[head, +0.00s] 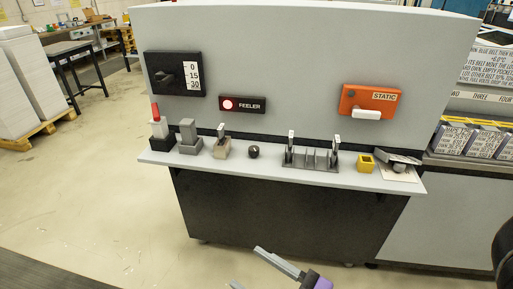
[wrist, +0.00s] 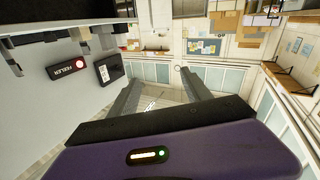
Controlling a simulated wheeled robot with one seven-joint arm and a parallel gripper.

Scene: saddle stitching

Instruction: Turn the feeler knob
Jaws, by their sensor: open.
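A black panel (head: 174,74) with a dark knob (head: 165,77) and a white 0, 15, 30 scale is on the left of the grey machine face. Right of it is a black FEELER plate (head: 242,104) with a lit red lamp. A round black knob (head: 253,152) sits on the ledge below; neither knob is itself labelled. My gripper (head: 245,267) is open and empty, low in front of the machine, apart from both knobs. In the wrist view, its fingers (wrist: 160,78) point away from the FEELER plate (wrist: 68,67) and the scale panel (wrist: 110,70), which show at left.
The ledge (head: 300,176) holds several small blocks at left, a grey rack (head: 311,159) and a yellow block (head: 366,163). Floor left of the machine is clear; paper stacks (head: 30,80) stand further back.

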